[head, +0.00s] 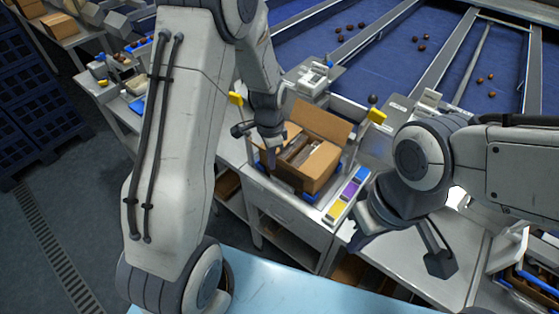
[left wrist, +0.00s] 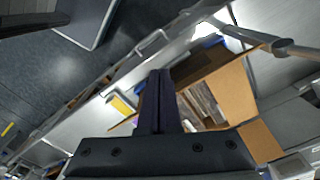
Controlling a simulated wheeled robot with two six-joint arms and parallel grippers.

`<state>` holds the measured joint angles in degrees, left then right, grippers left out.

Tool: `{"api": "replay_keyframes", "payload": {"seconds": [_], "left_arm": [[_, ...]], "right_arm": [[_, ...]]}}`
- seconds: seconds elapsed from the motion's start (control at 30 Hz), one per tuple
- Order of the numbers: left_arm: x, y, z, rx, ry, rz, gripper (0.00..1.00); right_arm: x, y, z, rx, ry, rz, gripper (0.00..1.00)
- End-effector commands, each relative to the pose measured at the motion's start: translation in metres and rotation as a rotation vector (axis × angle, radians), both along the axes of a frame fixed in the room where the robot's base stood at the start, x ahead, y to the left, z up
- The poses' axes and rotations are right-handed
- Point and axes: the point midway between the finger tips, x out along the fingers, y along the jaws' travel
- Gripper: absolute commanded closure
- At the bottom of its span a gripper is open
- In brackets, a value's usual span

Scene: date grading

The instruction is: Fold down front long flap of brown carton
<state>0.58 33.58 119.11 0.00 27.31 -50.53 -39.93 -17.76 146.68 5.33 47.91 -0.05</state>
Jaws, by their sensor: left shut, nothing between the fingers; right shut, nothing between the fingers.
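The brown carton (head: 318,172) stands open on the table in the head view, with packed contents visible inside. Its large far flap (head: 322,122) stands up and leans back. In the left wrist view the carton's contents (left wrist: 204,102) lie between raised flaps, one a broad light-brown flap (left wrist: 236,92). My left gripper (head: 270,160) is shut and empty at the carton's left front corner; its dark fingers (left wrist: 158,85) overlap the carton's edge in the wrist view. Contact cannot be told. My right gripper (head: 362,236) is shut and empty, right of and in front of the carton.
A strip with purple, yellow and blue parts (head: 347,200) lies right of the carton. Blue sorting belts (head: 330,50) with scattered dates run behind. A labelling device (head: 308,78) stands behind the carton. Blue crates (head: 35,100) are stacked at the far left.

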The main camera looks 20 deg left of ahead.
Motion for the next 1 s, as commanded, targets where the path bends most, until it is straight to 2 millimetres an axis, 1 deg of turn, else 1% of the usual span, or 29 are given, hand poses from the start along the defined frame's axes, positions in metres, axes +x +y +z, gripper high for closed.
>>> {"api": "replay_keyframes", "payload": {"seconds": [0.4,0.53,1.0], "left_arm": [[0.0,0.0,0.0,0.0,0.0,0.0,1.0],[0.003,-0.001,0.0,0.0,0.0,0.0,1.0],[0.034,-0.012,0.003,0.0,0.0,-0.001,1.0]], "right_arm": [[0.0,0.0,0.0,0.0,0.0,0.0,1.0],[0.0,0.0,0.001,0.0,0.0,0.0,1.0],[0.0,0.0,0.009,0.0,0.0,0.0,1.0]]}}
